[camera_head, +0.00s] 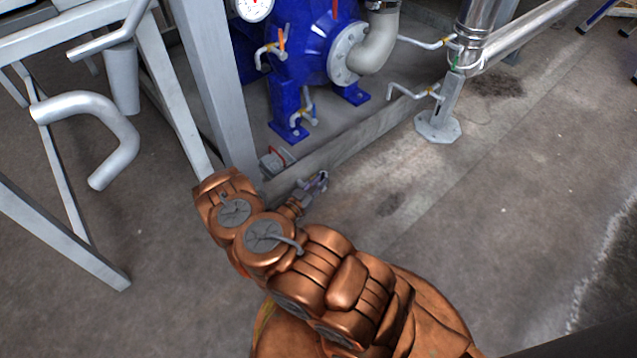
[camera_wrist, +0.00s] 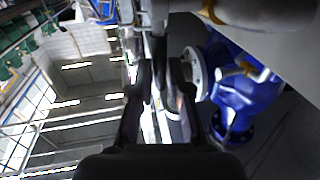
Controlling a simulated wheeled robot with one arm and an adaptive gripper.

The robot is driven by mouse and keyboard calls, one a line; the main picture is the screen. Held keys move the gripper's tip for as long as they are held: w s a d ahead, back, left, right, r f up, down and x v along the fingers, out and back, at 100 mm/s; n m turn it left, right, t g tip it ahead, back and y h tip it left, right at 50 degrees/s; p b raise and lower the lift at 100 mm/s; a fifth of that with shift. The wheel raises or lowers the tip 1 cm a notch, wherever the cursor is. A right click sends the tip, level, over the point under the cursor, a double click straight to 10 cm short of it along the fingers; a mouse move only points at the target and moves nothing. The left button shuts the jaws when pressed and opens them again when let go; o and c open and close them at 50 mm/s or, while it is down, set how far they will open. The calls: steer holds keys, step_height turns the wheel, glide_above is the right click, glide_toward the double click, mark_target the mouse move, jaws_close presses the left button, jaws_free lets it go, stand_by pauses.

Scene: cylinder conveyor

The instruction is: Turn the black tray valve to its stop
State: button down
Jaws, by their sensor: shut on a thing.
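My gripper (camera_head: 317,182) is small and partly hidden by my copper arm in the head view, in front of a low grey beam. In the wrist view my gripper (camera_wrist: 156,100) shows as dark fingers rising from a black palm. I cannot pick out the black tray valve for certain in either view. Whether it is what the fingers hold, and how far it is turned, does not show.
A small grey box (camera_head: 275,161) with a red part sits near the frame leg. Grey bent pipes (camera_head: 110,120) are at left.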

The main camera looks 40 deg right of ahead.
steer(key=c, duration=1.1)
jaws_free()
steer(key=shift+v, duration=6.05)
